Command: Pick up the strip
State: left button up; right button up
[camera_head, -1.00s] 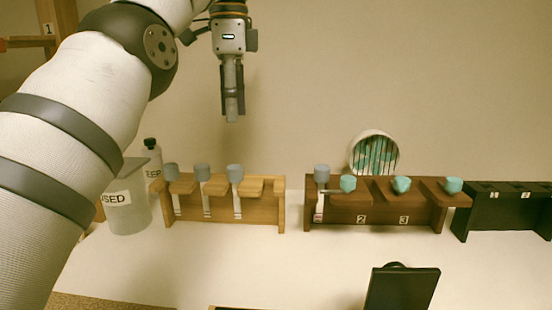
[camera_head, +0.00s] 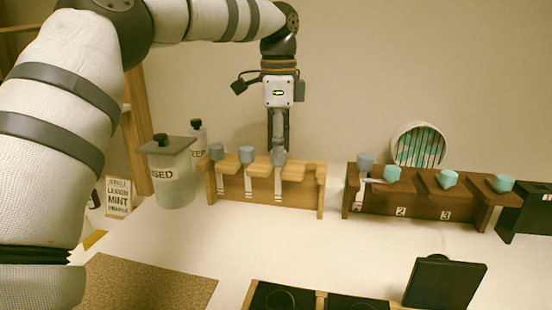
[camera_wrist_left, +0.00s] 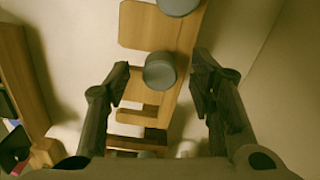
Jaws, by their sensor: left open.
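White strips with grey caps hang in a light wooden rack (camera_head: 313,190). My left gripper (camera_head: 279,147) points down, open, right at the rightmost grey cap (camera_head: 278,158) of that rack; its white strip (camera_head: 277,186) shows below. In the left wrist view a grey cap (camera_wrist_left: 160,70) appears between the open fingers (camera_wrist_left: 161,72), and a second cap (camera_wrist_left: 178,5) is at the top edge. I cannot tell whether the fingers touch the cap. Another grey-capped strip (camera_head: 361,190) stands at the left end of a dark brown rack (camera_head: 470,215). My right gripper is not in view.
Teal-capped items (camera_head: 448,179) sit on the brown rack. A round holder (camera_head: 419,144) with teal sticks stands behind it. A USED jar (camera_head: 172,178) is left of the light rack. A black stand (camera_head: 440,283) is in front. The white table between is clear.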

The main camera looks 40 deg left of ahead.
pick_arm(q)
jog(key=shift+f, duration=0.3)
jog(key=c, duration=1)
jog(key=shift+c, duration=0.2)
jog(key=shift+s+d+r, duration=0.1)
jog(key=shift+s+r, duration=0.05)
jog(key=shift+r, duration=0.35)
notch_tip(320, 180, up, 6)
jog(key=shift+b, duration=0.45)
jog(key=s+d, duration=0.4)
jog(key=s, duration=0.4)
jog(key=s+d+p, duration=0.1)
jog(key=s+d, duration=0.4)
jog(key=s, duration=0.4)
jog(key=shift+s+d, duration=0.15)
jog(key=shift+d, duration=0.1)
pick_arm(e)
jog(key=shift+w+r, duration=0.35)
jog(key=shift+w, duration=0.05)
